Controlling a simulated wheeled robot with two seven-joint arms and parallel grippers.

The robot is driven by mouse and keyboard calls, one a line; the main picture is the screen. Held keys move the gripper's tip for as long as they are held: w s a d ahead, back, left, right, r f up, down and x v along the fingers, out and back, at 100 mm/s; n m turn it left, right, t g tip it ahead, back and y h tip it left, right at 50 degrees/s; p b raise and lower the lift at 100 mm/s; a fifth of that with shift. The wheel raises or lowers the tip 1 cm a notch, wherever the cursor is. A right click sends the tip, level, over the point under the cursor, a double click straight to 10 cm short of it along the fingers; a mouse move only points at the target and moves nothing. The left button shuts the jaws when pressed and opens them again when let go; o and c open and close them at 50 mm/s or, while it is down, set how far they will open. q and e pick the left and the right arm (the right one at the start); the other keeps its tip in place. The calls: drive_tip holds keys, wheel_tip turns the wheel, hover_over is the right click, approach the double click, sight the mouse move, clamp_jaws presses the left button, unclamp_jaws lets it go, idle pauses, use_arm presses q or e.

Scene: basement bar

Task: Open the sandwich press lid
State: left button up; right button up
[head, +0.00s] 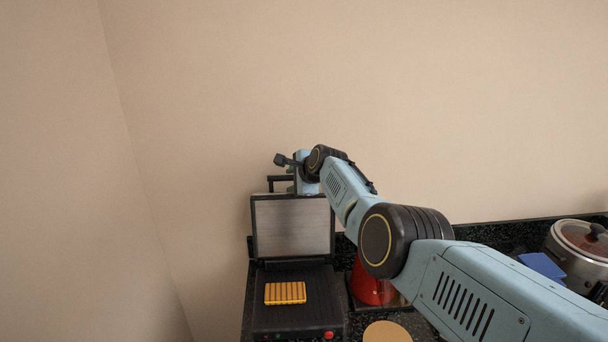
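The sandwich press (291,315) sits on the dark counter with its lid (291,228) raised upright against the wall side. Its lower plate is exposed, and a yellow ridged item (285,293) lies on it. My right gripper (284,170) is at the top of the raised lid, beside the dark handle (278,181). The fingers are small and partly hidden by the wrist, so I cannot tell whether they are open or touch the handle. My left gripper is not in view.
A red object (371,289) stands right of the press, partly behind my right arm. A round tan item (387,332) lies in front of it. A lidded cooker (580,251) and a blue object (543,266) stand at the right. Walls close off the back and left.

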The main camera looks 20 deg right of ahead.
drive_tip(key=shift+s, duration=0.1)
drive_tip(key=b+v, duration=0.1)
drive_tip(key=v, duration=1.2)
drive_tip(key=shift+r, duration=0.15)
drive_tip(key=shift+d, duration=0.1)
idle(0.4)
